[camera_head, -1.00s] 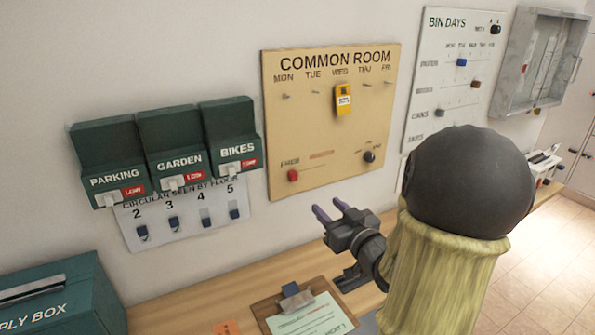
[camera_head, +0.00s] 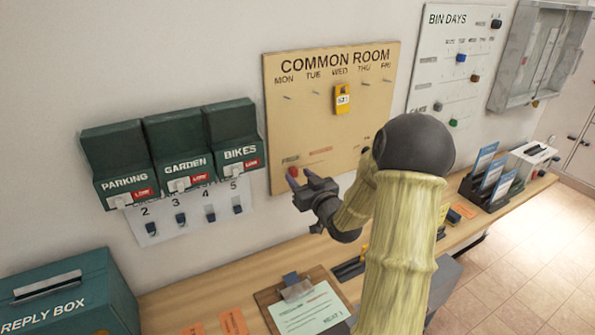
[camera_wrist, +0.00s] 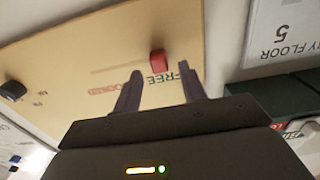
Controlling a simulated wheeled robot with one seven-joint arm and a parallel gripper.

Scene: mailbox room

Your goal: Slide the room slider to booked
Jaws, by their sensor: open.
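The room slider is a red knob; it shows in the wrist view (camera_wrist: 158,61) and in the head view (camera_head: 293,172). It sits low on the tan COMMON ROOM board (camera_head: 300,115), at the FREE end of its track. The red booked lettering (camera_wrist: 108,87) lies to the left of FREE in the wrist view; in the head view it is to the right. My gripper (camera_wrist: 161,73) is open, its two fingers pointing at the board on either side of the knob. I cannot tell whether they touch it.
A yellow tag (camera_head: 342,98) hangs under WED. A dark knob (camera_wrist: 12,90) is elsewhere on the board. Green PARKING, GARDEN and BIKES boxes (camera_head: 185,165) are on the wall to the left. A clipboard (camera_head: 305,305) lies on the shelf below.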

